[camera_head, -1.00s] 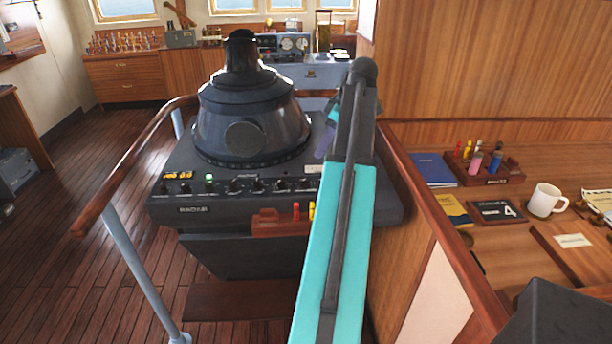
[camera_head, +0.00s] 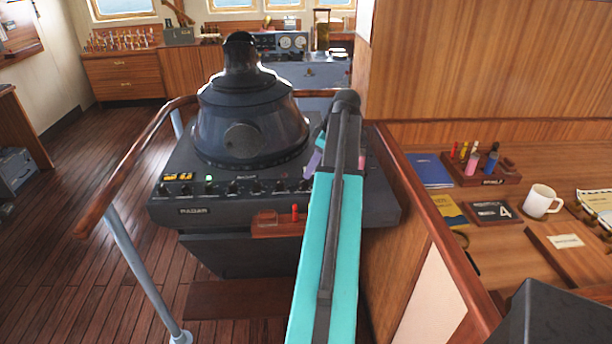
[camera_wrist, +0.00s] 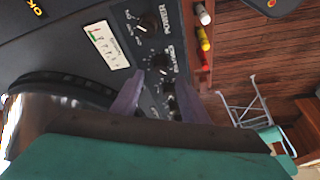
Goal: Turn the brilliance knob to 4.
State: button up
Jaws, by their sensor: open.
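The radar console (camera_head: 190,211) stands in the middle of the head view, with a row of black knobs (camera_head: 232,187) along its front panel. My gripper (camera_wrist: 162,78) is open over this panel in the wrist view, its two purple fingers apart. One knob (camera_wrist: 160,62) shows just beyond the fingertips, and more knobs (camera_wrist: 170,100) show between the fingers, partly hidden. Another knob (camera_wrist: 148,22) lies farther up the picture. I see no finger closed on a knob. The labels are too small to tell surely which knob is brilliance. In the head view my arm hides the panel's right end.
A wooden marker holder (camera_head: 270,229) sticks out from the console front below the knobs. A wooden handrail (camera_head: 130,168) curves along the left. A desk with a mug (camera_head: 541,200) stands at the right. A white scale plate (camera_wrist: 106,45) lies left of the knobs.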

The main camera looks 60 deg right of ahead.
aim_at(304, 180)
jog(key=shift+p+x, duration=0.8)
jog(key=shift+x, duration=2.05)
grip_shut()
